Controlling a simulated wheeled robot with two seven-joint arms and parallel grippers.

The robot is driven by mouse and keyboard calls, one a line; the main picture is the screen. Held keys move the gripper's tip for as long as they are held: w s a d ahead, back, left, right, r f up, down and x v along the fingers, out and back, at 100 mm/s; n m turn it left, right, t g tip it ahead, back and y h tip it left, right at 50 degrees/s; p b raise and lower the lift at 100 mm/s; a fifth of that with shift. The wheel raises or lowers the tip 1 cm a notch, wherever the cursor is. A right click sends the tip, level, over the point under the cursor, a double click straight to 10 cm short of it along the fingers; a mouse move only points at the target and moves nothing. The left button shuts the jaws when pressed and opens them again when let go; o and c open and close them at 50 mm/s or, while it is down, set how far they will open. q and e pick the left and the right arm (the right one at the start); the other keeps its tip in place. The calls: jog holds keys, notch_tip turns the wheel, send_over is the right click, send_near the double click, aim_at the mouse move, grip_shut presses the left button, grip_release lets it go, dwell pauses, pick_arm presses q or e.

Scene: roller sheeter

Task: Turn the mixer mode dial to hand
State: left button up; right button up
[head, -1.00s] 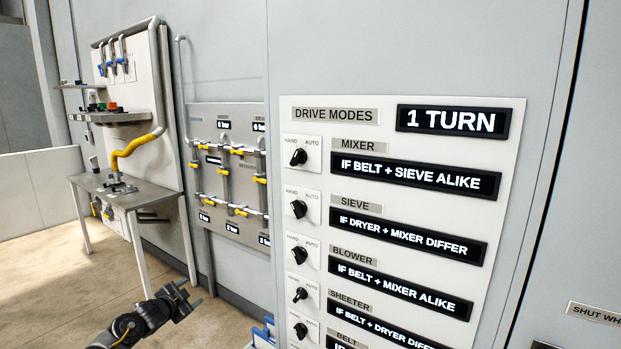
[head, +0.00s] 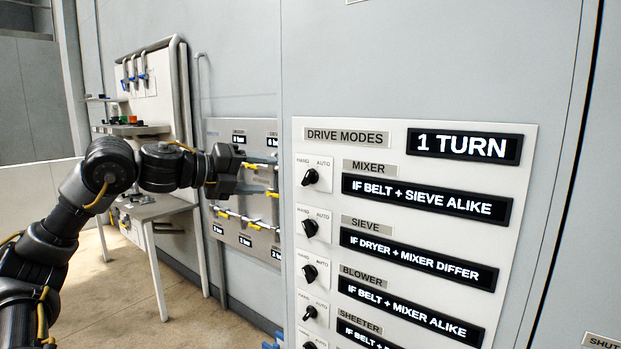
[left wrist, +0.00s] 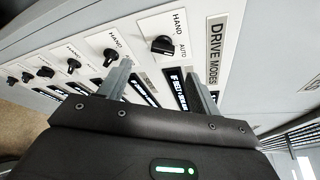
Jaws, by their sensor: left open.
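The mixer mode dial (head: 310,177) is a black knob on a white plate marked HAND and AUTO, at the top of the dial column. Its pointer seems to lean toward AUTO. In the left wrist view the mixer dial (left wrist: 163,45) shows beyond the fingers, near the DRIVE MODES label. My left gripper (head: 272,178) is open and empty, just left of the mixer dial at about its height in the head view. Its two grey fingers also show in the left wrist view (left wrist: 158,74), apart from the dial. My right gripper is not in view.
The sieve dial (head: 310,228), blower dial (head: 309,272) and sheeter dial (head: 310,312) sit below in the same column. A display (head: 464,146) reads 1 TURN. A pipe panel (head: 226,130) and a steel table (head: 150,208) stand behind my left arm.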

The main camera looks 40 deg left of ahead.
aim_at(305, 176)
pick_arm(q)
jog(key=p+x, duration=0.1)
jog(key=x, duration=0.2)
jog(key=p+x, duration=0.2)
jog(key=x, duration=0.1)
jog(key=p+x, duration=0.2)
jog(key=x, duration=0.1)
jog(key=shift+d+r, duration=0.25)
jog(key=shift+r, duration=0.05)
jog(key=shift+x, duration=0.85)
jog(key=shift+d+f, duration=0.1)
jog(key=shift+f, duration=0.05)
jog(key=c, duration=1)
